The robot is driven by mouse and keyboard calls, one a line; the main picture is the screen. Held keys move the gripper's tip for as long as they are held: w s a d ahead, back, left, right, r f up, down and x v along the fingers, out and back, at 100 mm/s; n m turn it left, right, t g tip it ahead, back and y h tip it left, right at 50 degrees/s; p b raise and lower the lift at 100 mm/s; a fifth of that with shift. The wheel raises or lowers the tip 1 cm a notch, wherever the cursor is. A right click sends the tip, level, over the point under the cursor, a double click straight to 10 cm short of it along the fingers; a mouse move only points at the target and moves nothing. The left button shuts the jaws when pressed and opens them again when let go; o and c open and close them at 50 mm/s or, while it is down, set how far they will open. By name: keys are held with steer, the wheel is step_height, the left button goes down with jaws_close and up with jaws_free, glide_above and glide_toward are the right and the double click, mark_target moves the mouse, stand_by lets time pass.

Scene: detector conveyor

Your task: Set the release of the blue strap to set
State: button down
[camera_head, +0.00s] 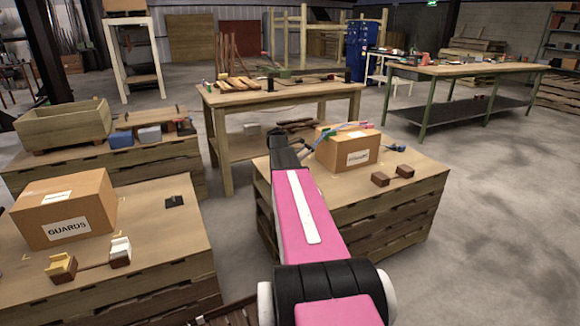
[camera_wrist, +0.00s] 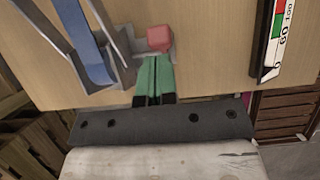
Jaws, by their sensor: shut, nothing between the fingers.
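In the wrist view, the blue strap (camera_wrist: 82,38) runs down at the upper left between grey metal sides. Right of it, a small red block (camera_wrist: 160,38) sits by a grey metal bracket; it may be the release, but its setting cannot be read. My gripper (camera_wrist: 155,57) has green fingers pressed together, with tips just below the red block. I cannot tell if they touch it. In the head view, my pink arm reaches to the cardboard box (camera_head: 343,156), where thin blue parts (camera_head: 318,142) show; my fingers are hidden there.
A black-edged scale with green and red bands (camera_wrist: 269,40) stands right of my gripper. The box's pallet (camera_head: 400,197) also carries two small brown blocks (camera_head: 391,176). Another pallet with a GUARDS box (camera_head: 65,207) stands left. Open floor (camera_head: 500,215) lies to the right.

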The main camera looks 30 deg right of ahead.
steer(key=shift+r, duration=0.35)
steer(key=a+v, duration=0.1)
steer(key=v, duration=1.2)
steer(key=shift+a+f, duration=0.3)
steer(key=shift+f, duration=0.05)
